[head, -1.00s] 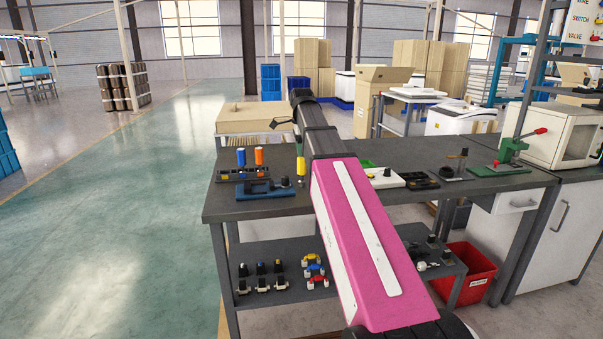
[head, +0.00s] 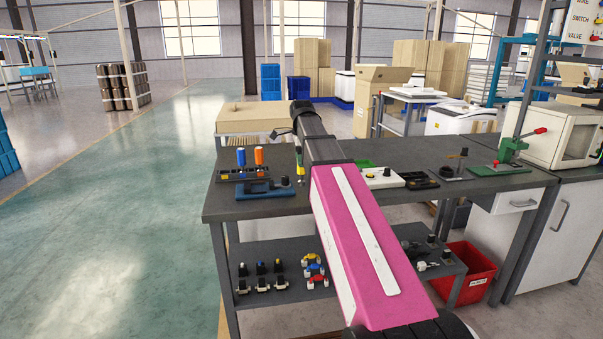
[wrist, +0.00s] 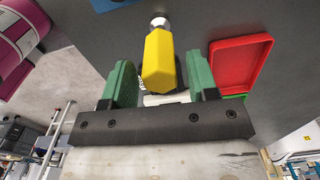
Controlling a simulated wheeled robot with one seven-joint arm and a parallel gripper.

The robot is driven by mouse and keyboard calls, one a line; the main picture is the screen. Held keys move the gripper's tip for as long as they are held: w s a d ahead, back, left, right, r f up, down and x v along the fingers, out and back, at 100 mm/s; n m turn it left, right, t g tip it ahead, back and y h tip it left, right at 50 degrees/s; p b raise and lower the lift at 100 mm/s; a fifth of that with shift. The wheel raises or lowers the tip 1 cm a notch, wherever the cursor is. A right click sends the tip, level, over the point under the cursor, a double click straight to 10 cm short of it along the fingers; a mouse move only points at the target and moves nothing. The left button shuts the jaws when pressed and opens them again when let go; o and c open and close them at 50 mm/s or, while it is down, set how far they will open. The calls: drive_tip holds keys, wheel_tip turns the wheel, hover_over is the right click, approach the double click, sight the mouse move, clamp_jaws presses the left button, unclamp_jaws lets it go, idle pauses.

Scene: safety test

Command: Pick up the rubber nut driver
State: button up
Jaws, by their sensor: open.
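A yellow handle (wrist: 160,62), which I take to be the nut driver's, lies between my gripper's (wrist: 161,80) two green finger pads in the wrist view. A round metal end shows beyond the handle. My gripper is open, with a gap visible beside the handle on both sides. In the head view a thin bit of the driver (head: 299,168) shows just left of my arm above the workbench, its upper part hidden by my gripper (head: 298,137).
Blue-handled (head: 241,158) and orange-handled (head: 259,157) tools stand in a black rack (head: 232,174) on the workbench (head: 225,208). A blue tool (head: 264,190) lies in front. A red tray (wrist: 240,62) is close right of the gripper in the wrist view.

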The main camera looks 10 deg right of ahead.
drive_tip(key=c, duration=0.9)
drive_tip(key=shift+r, duration=3.25)
